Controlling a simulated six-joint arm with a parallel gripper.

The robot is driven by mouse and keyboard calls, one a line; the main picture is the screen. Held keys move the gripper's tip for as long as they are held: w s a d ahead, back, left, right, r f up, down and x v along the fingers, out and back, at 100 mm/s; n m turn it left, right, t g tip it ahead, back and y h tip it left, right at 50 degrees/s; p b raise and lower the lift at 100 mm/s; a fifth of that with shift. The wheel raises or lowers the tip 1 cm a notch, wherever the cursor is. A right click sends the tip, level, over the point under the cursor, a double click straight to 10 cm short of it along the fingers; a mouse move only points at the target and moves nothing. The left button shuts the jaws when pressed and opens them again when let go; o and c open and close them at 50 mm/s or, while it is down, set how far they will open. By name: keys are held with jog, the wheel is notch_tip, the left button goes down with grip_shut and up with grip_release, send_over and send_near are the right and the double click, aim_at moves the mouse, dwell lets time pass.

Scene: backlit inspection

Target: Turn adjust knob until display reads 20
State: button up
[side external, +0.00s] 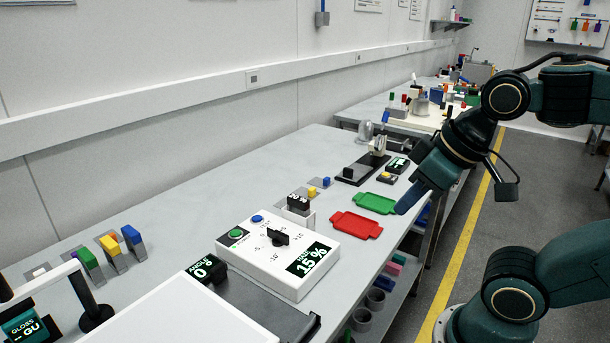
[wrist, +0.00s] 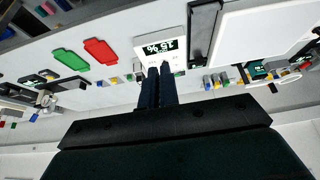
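The adjust knob (side external: 278,237) is a black pointer knob on top of a white control box (side external: 262,275), with a printed scale around it. The display also shows in the wrist view (wrist: 159,48), upside down; the knob there is hidden behind my fingers. My gripper (side external: 404,207) is above the table's front edge, to the right of the box and well apart from the knob. Its two dark fingers (wrist: 158,68) lie close together in the wrist view, with nothing visible between them.
A red tray (side external: 356,225) and a green tray (side external: 375,203) lie between the box and my gripper. A green button (side external: 236,233) and a blue button (side external: 257,218) sit near the knob. An angle display (side external: 203,269) reading 0° stands left of the box.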

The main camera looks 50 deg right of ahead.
jog(key=o, duration=0.5)
jog(key=shift+w+r, duration=0.1)
jog(key=shift+w, duration=0.05)
jog(key=g, duration=0.6)
send_over(276, 230)
notch_tip(276, 230, down, 6)
jog(key=shift+r, duration=0.15)
jog(key=shift+f, duration=6.85)
grip_shut()
